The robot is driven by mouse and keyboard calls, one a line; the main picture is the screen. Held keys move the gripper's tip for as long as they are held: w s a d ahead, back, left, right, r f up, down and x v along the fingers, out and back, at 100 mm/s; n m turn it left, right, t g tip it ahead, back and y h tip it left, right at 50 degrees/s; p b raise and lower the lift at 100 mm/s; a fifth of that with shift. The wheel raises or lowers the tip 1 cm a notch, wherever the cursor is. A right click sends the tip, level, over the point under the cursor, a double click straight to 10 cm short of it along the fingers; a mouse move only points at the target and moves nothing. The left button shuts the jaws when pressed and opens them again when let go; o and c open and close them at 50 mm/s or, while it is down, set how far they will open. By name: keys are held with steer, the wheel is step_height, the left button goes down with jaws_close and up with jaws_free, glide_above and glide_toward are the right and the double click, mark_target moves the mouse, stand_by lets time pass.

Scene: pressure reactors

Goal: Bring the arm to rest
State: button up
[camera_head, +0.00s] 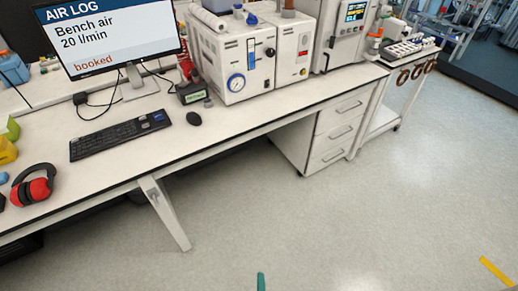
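The white lab bench (120,180) runs across the view from lower left to upper right.
On the bench are a monitor (108,35) reading "AIR LOG", a keyboard (120,135), a mouse (194,119), red ear defenders (32,187) and white instruments (232,60). A drawer unit (325,135) stands beneath. The grey floor (330,225) in front is clear, with yellow tape (496,271) at right.

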steer(key=s+r+m+t, duration=0.1)
steer(key=s+r+m, duration=0.3)
steer(key=r, duration=0.4)
steer(key=s+d+r+m+t, duration=0.1)
steer(key=s+r+m, duration=0.3)
steer(key=r, duration=0.4)
steer(key=s+r+m+t, duration=0.2)
steer(key=s+r+m, duration=0.3)
steer(key=r, duration=0.3)
steer(key=shift+s+d+r, duration=0.25)
steer(key=shift+s, duration=0.5)
